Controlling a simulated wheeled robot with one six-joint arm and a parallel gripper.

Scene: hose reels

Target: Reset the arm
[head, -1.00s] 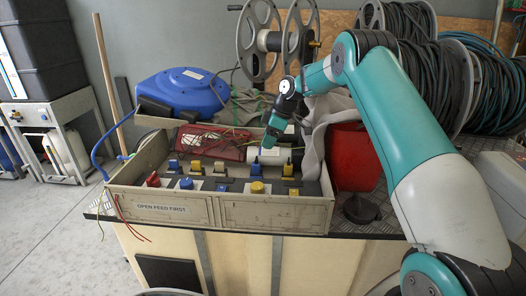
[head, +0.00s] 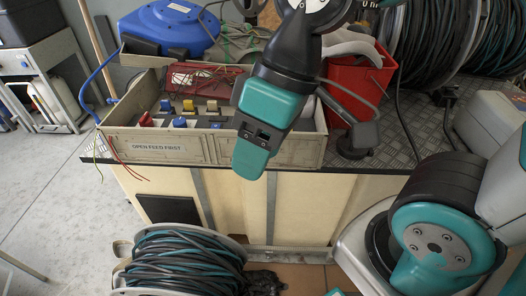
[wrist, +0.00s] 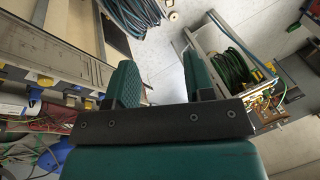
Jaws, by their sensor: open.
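My arm's teal and black gripper (head: 255,140) hangs nearly straight down in the head view, in front of the switch box (head: 170,155). It covers the box's right part and some of its switches. In the wrist view my gripper (wrist: 160,75) shows two teal fingers spread apart, open, with nothing between them. Past the fingers lies pale floor (wrist: 165,50). The elbow part of my arm is at the lower right of the head view.
A red bucket (head: 368,88) and a blue hose reel (head: 168,30) stand on the bench, with large cable reels (head: 425,35) behind. A coiled hose reel (head: 180,262) lies below the bench front. Open floor (head: 50,195) is on the left.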

